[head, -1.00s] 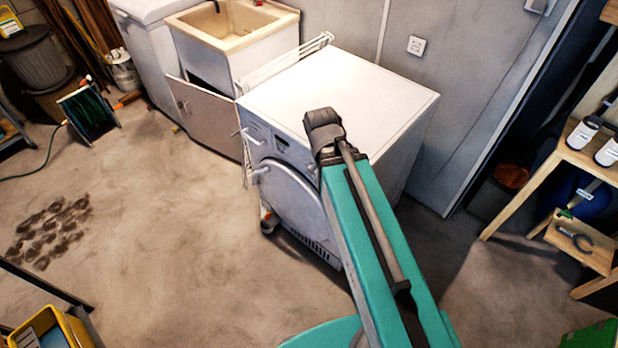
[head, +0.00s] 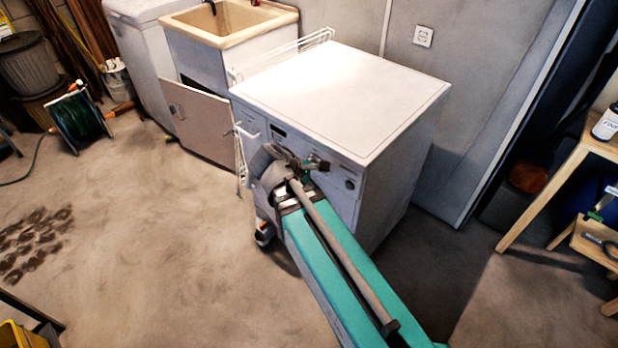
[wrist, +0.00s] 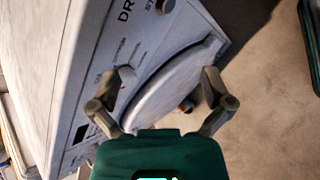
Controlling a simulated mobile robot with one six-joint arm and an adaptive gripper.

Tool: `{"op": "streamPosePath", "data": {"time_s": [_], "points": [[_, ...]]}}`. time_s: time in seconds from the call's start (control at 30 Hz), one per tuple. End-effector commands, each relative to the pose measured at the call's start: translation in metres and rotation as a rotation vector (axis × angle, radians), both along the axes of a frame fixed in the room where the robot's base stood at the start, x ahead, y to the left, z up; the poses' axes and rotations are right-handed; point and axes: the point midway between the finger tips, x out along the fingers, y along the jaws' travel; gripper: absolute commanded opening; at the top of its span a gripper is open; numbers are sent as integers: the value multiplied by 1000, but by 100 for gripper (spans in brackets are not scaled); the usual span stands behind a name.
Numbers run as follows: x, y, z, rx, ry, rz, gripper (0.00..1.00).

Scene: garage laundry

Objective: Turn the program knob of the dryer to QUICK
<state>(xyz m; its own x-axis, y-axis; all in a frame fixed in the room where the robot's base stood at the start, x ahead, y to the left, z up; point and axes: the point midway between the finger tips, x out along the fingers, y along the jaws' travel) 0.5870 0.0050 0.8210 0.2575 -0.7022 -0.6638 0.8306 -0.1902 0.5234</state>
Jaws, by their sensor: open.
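The white dryer (head: 345,100) stands against the wall, its control panel facing me. In the wrist view the panel (wrist: 95,85) runs aslant and carries the letters "DR", small printed labels and a dark display. A pale program knob (wrist: 127,77) protrudes from the panel, close to the left fingertip; I cannot tell whether they touch. The labels around it are too small to read, so its setting is unclear. My gripper (wrist: 162,78) is open, its fingers spread before the panel and round door. In the head view my gripper (head: 318,163) covers the knob area.
A round dark button (head: 350,184) sits on the panel's right. The round door (wrist: 178,85) bulges below the panel. A wooden shelf (head: 560,170) is at right.

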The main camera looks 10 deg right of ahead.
Motion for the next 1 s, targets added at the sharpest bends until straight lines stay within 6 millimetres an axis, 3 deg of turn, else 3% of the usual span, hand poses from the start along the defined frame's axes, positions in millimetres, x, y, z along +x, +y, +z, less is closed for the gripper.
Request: {"op": "streamPosePath", "data": {"time_s": [0.03, 0.4, 1.0], "points": [[3, 4, -15, -41, 12, 37, 100], [19, 33, -43, -391, 129, 291, 100], [28, 97, -67, -915, 313, 521, 100]]}}
